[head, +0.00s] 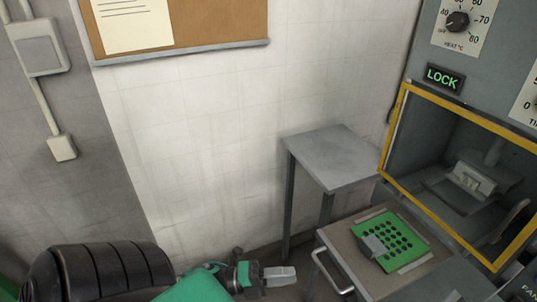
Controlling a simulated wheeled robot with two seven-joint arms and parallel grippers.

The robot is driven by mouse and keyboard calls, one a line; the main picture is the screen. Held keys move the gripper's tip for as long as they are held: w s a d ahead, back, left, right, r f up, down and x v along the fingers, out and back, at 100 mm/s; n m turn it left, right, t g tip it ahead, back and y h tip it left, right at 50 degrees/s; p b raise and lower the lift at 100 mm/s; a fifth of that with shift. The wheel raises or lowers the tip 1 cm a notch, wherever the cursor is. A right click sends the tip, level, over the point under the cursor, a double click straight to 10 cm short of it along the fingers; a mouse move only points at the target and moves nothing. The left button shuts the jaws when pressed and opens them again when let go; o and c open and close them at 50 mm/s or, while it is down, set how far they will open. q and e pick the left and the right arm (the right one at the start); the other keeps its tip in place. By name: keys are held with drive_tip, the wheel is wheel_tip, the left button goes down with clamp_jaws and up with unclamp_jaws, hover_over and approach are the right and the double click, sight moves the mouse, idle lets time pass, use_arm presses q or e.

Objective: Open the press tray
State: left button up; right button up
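The press (443,92) stands at the right with a yellow-framed window. Below the window, a flat tray (345,243) with a brownish top and grey edge juts out to the left. A pale bar handle (327,274) is on its left side. A green plate (414,243) with several round holes lies on the tray, with a small grey block (374,246) on its left part. My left gripper (280,276) is at the bottom centre, left of the handle and apart from it. Its pale fingers overlap in this view, so the gap cannot be judged. My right gripper is out of view.
A small grey side table (332,155) stands behind the tray against the white wall (220,150). A lit LOCK sign (443,77) and a heat dial (457,22) are on the press. A corkboard (220,25) hangs on the wall. The side table's top is bare.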

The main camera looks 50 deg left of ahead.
use_arm(q)
drive_tip(key=shift+b+v, duration=0.3)
drive_tip(key=shift+v, duration=1.65)
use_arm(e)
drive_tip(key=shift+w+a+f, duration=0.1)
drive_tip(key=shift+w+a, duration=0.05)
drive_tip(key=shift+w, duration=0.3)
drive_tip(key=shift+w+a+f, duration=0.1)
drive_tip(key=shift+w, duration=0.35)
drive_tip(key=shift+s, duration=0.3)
